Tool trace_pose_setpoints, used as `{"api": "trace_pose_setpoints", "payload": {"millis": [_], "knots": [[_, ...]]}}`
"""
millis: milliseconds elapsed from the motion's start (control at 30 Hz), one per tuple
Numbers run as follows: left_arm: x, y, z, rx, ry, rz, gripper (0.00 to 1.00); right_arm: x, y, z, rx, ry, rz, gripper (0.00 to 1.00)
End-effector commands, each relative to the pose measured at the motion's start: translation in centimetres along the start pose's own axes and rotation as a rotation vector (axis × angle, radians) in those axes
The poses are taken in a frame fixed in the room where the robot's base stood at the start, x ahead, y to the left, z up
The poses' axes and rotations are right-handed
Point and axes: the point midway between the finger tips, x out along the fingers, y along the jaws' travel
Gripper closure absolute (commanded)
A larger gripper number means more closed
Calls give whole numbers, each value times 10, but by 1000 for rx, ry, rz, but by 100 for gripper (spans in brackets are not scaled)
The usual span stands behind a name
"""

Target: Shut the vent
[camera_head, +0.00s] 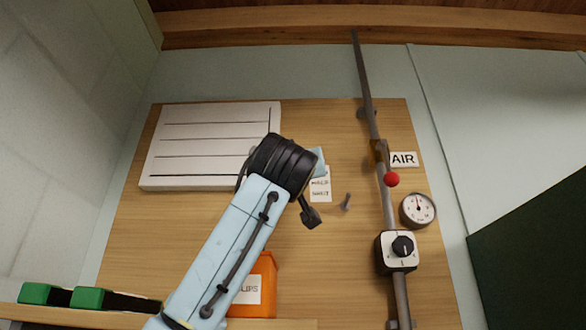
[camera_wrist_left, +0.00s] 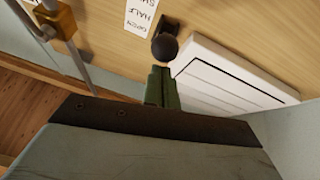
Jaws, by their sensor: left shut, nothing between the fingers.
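The vent (camera_head: 210,145) is a white slatted panel at the upper left of the wooden board; dark lines show between its slats. It also shows at the right in the left wrist view (camera_wrist_left: 235,75). A round dark knob on a black mount (camera_wrist_left: 165,47) sits between the vent and a white label (camera_wrist_left: 141,14) reading OPEN, HALF and a partly cut-off word. The knob looks nearest the OPEN end. My left gripper (camera_wrist_left: 161,72) is shut and empty, its green fingers close to the knob; I cannot tell whether they touch. In the head view my wrist hides the knob. My right gripper is out of view.
On the right a grey pipe (camera_head: 370,95) carries a red ball handle (camera_head: 392,180) by the AIR sign (camera_head: 404,160). A gauge (camera_head: 418,209) and a white dial box (camera_head: 398,251) are below. A grey hook (camera_head: 346,202) sticks out. An orange bin (camera_head: 265,285) and green blocks (camera_head: 88,298) are low.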

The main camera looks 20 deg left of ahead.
Motion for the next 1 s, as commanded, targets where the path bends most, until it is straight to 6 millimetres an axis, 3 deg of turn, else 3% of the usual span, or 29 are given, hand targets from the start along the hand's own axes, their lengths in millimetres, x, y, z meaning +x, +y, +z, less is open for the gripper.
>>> {"api": "trace_pose_setpoints", "payload": {"millis": [167, 367, 500, 700, 1000], "knots": [[0, 1, -6, -1, 0, 1, 100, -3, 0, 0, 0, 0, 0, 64], [0, 7, -38, -6, 0, 8, 100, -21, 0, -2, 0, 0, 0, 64], [-37, 6, -32, -5, 3, 10, 100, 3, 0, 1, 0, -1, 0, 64], [-78, 6, -34, -4, 1, 8, 100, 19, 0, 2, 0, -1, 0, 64], [-102, 5, -37, -3, 0, 6, 100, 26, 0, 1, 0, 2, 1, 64]]}}
